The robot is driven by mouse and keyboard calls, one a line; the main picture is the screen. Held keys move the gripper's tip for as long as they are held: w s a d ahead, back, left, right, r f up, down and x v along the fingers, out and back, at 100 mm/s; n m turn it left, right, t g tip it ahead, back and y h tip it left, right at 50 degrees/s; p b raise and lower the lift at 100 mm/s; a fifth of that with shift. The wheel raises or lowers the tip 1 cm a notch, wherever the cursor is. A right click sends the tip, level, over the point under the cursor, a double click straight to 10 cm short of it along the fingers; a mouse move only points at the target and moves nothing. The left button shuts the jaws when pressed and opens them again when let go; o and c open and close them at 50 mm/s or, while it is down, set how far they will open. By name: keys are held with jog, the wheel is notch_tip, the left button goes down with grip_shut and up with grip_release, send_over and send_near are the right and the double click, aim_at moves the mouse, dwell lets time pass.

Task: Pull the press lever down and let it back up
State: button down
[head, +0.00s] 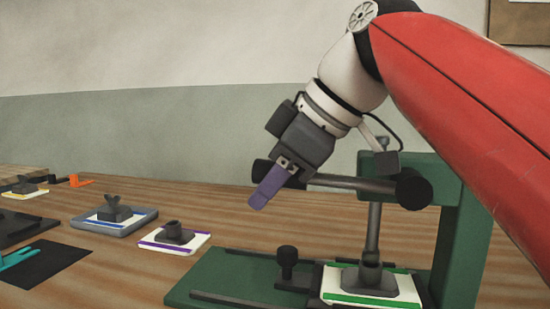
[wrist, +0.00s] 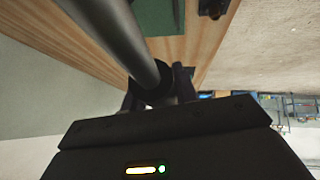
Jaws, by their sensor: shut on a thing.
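The green press (head: 462,232) stands at the right in the head view, with a flat green base. Its dark lever (head: 345,182) runs nearly level from a black hub to a black knob (head: 261,171) at its left end. My gripper (head: 264,190), with purple fingers, is shut on the lever at the knob end. In the wrist view the lever (wrist: 136,45) comes down from the top to my gripper (wrist: 160,88), whose dark fingers lie around its end. The press's ram (head: 374,225) reaches down to a grey mould (head: 368,283) on a white, green-striped plate. Their exact contact is unclear.
A black knobbed post (head: 287,262) stands on the press base. To the left on the wooden table are a purple-striped plate (head: 174,236), a blue-grey tray (head: 113,222) and a black mat (head: 42,263) with a teal piece. Space above the table's left is free.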

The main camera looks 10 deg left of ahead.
aim_at(329, 179)
jog(key=shift+f+h, duration=0.4)
jog(key=shift+f, duration=0.45)
jog(key=c, duration=1.1)
grip_release()
jog(key=p+v, duration=0.1)
jog(key=v, duration=0.6)
jog(key=shift+w+d+r+p, duration=0.1)
jog(key=shift+r+p, duration=0.1)
jog(key=shift+p, duration=0.1)
jog(key=shift+d+r, duration=0.3)
jog(key=shift+r, duration=0.2)
jog(key=shift+s, duration=0.2)
jog(key=shift+d, duration=0.1)
